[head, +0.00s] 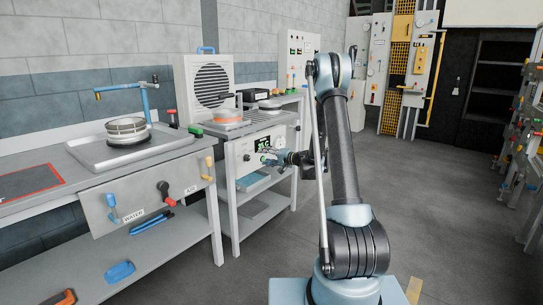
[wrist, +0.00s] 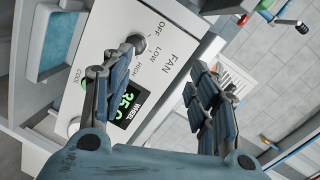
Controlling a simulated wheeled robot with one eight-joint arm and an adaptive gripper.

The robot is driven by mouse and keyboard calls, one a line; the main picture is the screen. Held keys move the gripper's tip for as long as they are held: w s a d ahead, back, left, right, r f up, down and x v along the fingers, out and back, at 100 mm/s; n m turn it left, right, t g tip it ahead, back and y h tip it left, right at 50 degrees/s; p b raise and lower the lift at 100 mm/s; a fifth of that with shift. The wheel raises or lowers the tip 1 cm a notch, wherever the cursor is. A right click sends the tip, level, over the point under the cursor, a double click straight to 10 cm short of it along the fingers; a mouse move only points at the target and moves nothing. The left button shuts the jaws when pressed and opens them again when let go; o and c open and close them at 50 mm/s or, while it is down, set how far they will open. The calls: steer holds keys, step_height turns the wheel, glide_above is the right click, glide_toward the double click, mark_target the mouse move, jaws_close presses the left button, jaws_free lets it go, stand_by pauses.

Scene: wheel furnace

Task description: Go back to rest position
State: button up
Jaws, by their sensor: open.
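My gripper (wrist: 160,72) is open and empty, its two jointed fingers apart in the wrist view. It is close in front of the fan control panel (wrist: 172,62), which appears tilted there. The left finger overlaps the area by the black fan knob (wrist: 136,43) and the green wheel display (wrist: 126,101); I cannot tell whether it touches the panel. A green COOL button (wrist: 84,83) is to the left.
A sink bench (head: 180,171) with WATER and AIR valves stands at left. A large grilled fan (head: 211,83) stands behind an orange-rimmed round part (head: 228,117). Open floor (head: 430,190) lies to the right, with a cluttered rack (head: 522,130) at the far right.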

steer(key=s+d+r+n+g+h, duration=0.1)
steer(key=s+d+r+h, duration=0.15)
steer(key=s, duration=0.65)
steer(key=s+d+r+n+g+h, duration=0.15)
steer(key=s+r, duration=0.25)
steer(key=s, duration=0.4)
steer(key=s+d+r+n+g+h, duration=0.1)
steer(key=s+d+r+g+h, duration=0.15)
steer(key=s, duration=0.65)
steer(key=s+d+f+h, duration=0.2)
steer(key=s+d, duration=0.3)
steer(key=s, duration=0.5)
steer(key=s+d+f+g+h, duration=0.1)
steer(key=s+d, duration=0.4)
steer(key=s, duration=0.5)
steer(key=s+d+f+g+h, duration=0.1)
steer(key=s+d+f+h, duration=0.2)
steer(key=s, duration=0.7)
step_height(320, 180, down, 2)
steer(key=shift+s+d+h, duration=0.35)
steer(key=shift+s+d, duration=0.05)
steer(key=shift+d, duration=0.85)
steer(key=shift+w+f, duration=0.2)
steer(key=shift+w, duration=0.25)
